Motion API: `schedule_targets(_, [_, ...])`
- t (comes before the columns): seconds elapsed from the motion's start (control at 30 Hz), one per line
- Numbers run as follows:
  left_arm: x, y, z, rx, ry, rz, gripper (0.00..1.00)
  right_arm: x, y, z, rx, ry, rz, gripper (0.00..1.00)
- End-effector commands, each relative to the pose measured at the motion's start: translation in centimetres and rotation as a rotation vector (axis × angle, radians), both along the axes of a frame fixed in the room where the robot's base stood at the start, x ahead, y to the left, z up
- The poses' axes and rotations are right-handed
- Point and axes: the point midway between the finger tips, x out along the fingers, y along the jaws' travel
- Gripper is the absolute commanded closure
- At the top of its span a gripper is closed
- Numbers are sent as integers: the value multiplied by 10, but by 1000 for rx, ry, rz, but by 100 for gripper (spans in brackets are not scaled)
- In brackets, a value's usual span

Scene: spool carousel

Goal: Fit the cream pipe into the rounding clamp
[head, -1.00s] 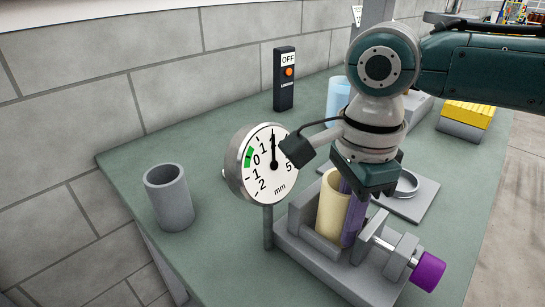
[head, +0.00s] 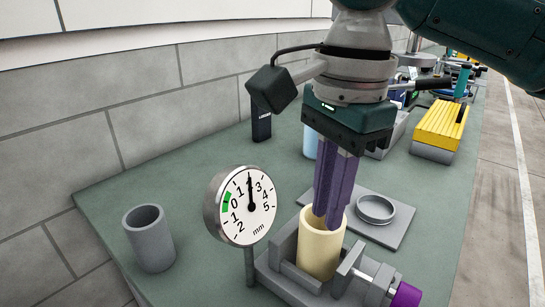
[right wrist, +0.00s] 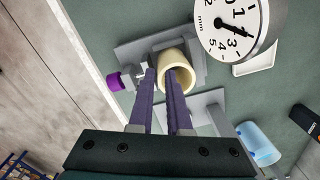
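The cream pipe (head: 320,250) stands upright in the rounding clamp (head: 286,276), between its grey jaws. It also shows in the right wrist view (right wrist: 163,70). My right gripper (head: 331,218) is over the pipe's mouth, its purple fingers pointing down with their tips near the rim. In the right wrist view the fingers (right wrist: 163,78) are apart with a gap between them; one overlaps the pipe's opening, the other lies beside its wall. Whether a tip touches the pipe I cannot tell. The clamp's purple knob (head: 406,295) is at its right. My left gripper is not in view.
A dial gauge in mm (head: 241,206) stands on a post left of the clamp. A grey cup (head: 149,240) is further left. Behind are a grey plate with a ring (head: 376,209), a blue cylinder (head: 309,142), a black switch box (head: 260,122) and a yellow block (head: 440,126).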

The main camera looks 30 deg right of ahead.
Motion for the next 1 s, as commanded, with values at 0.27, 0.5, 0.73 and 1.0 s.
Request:
schedule_targets(0.27, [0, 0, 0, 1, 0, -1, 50, -57, 77, -59, 103, -217, 866, 84])
schedule_targets(0.5, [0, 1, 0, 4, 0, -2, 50, -110, 66, -75, -79, -370, 1403, 84])
schedule_targets(0.73, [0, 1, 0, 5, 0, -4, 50, -148, 24, -78, -263, -275, 1665, 84])
schedule_targets(1.0, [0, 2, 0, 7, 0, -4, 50, -154, 16, -78, -293, -245, 1714, 84])
